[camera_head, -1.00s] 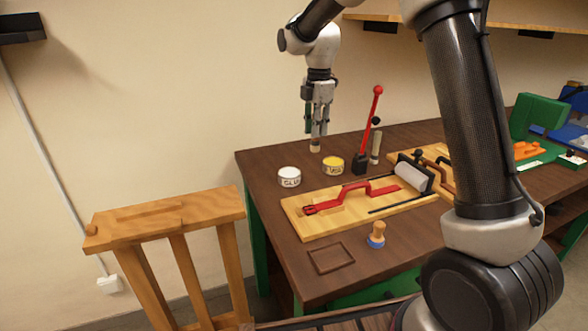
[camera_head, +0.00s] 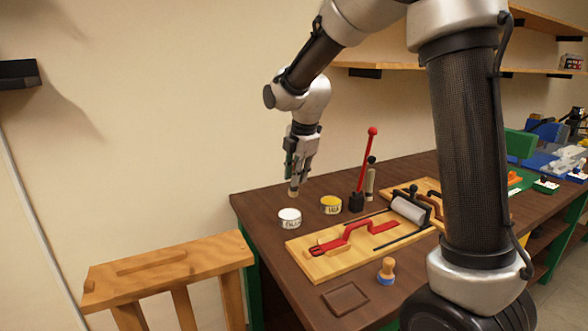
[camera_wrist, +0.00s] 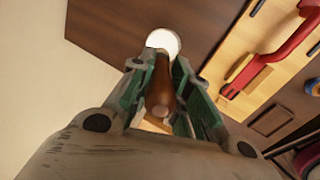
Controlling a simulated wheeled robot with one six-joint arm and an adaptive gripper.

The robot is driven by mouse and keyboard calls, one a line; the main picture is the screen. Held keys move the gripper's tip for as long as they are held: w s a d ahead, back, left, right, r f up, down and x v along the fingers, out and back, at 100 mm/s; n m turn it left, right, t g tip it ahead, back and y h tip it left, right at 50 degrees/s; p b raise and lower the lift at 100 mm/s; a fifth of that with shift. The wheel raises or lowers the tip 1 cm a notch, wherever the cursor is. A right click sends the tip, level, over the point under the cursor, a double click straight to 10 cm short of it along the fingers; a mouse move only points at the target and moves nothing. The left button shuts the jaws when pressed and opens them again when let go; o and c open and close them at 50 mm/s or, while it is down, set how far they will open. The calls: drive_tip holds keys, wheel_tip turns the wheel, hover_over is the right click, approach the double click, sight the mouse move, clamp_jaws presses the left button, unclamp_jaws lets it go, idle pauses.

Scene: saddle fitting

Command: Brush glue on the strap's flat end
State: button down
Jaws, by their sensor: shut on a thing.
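My gripper (camera_head: 298,175) is shut on a brush (camera_wrist: 161,88) with a brown handle. The brush points down, a little tilted, with its pale tip (camera_head: 293,191) just above the white glue pot (camera_head: 290,217). The pot also shows past the brush in the wrist view (camera_wrist: 164,41); whether the tip touches it I cannot tell. The red strap (camera_head: 348,235) lies bent on a light wooden board (camera_head: 308,266), right of the pots. Its buckle end is at the left; the wrist view shows part of the strap (camera_wrist: 290,45) at the upper right.
A yellow-labelled tin (camera_head: 331,205) and a red-handled lever tool (camera_head: 363,175) stand close right of the glue pot. A roller (camera_head: 408,209) rests at the board's right. A stamp-like knob (camera_head: 387,271) and an empty square tray (camera_head: 345,299) are in front. A wooden stand (camera_head: 165,262) is at left.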

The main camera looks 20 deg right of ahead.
sight(293, 190)
drive_tip(key=shift+w+a+f, duration=0.1)
drive_tip(key=shift+w+a, duration=0.1)
drive_tip(key=shift+w, duration=0.05)
drive_tip(key=shift+w+a+t, duration=0.1)
drive_tip(key=shift+w+t, duration=0.2)
drive_tip(key=shift+t, duration=0.1)
drive_tip(key=shift+f, duration=2.9)
drive_tip(key=shift+f, duration=0.6)
drive_tip(key=shift+r, duration=3.55)
